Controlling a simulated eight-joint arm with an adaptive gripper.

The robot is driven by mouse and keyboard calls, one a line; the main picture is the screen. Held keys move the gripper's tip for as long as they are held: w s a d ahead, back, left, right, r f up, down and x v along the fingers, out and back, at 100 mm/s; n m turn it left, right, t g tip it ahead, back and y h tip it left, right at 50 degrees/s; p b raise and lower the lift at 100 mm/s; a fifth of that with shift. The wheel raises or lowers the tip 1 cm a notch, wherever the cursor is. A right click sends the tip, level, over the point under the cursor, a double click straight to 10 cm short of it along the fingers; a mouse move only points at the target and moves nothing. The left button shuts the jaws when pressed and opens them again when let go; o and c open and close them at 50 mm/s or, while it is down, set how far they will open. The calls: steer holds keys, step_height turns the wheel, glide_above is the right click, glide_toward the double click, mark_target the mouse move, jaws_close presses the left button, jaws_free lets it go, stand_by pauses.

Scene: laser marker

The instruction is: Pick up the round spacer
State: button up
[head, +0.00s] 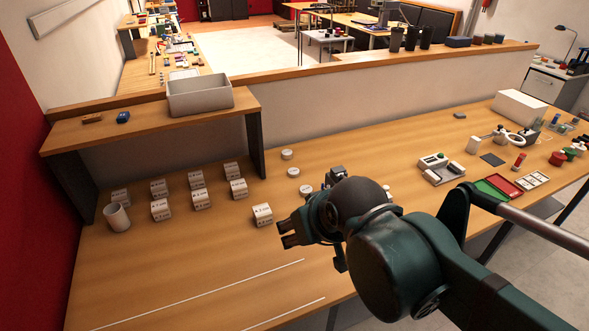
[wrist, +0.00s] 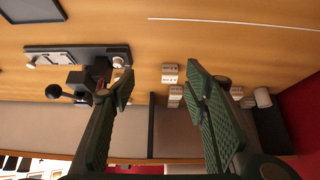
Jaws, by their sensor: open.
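Small white round pieces stand on the bench right of the shelf: one at the back (head: 286,154), one nearer (head: 293,172), and one beside my arm (head: 305,189). Another white round piece (head: 388,190) is partly hidden behind my arm. I cannot tell which is the round spacer. My gripper (head: 284,233) is above the bench, in front of these pieces and apart from them. In the wrist view my gripper (wrist: 158,75) has its fingers wide apart with nothing between them. Small pale pieces (wrist: 118,62) show by the left finger there.
Several white labelled blocks (head: 262,215) and a white cup (head: 117,217) stand on the left. A raised shelf (head: 150,122) carries a grey bin (head: 200,95). A dark fixture (head: 337,173) is partly hidden behind my arm. The front left bench is clear apart from thin white lines.

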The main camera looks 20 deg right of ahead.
steer(key=w+r, duration=0.1)
steer(key=m+g+h+p, duration=0.1)
steer(key=m+g+p, duration=0.6)
steer(key=m+p, duration=0.85)
glide_above(305, 189)
steer(key=b, duration=0.2)
steer(key=f, duration=0.3)
steer(key=f+m, duration=0.1)
steer(key=f, duration=0.2)
steer(key=f+m, duration=0.1)
steer(key=f, duration=0.2)
steer(key=shift+s+a, duration=0.15)
steer(key=shift+a, duration=0.25)
steer(key=shift+d+f+m, duration=0.2)
steer(key=shift+f+m, duration=0.05)
steer(key=shift+f, duration=0.15)
steer(key=shift+d+f, duration=0.1)
steer(key=shift+f, duration=1.15)
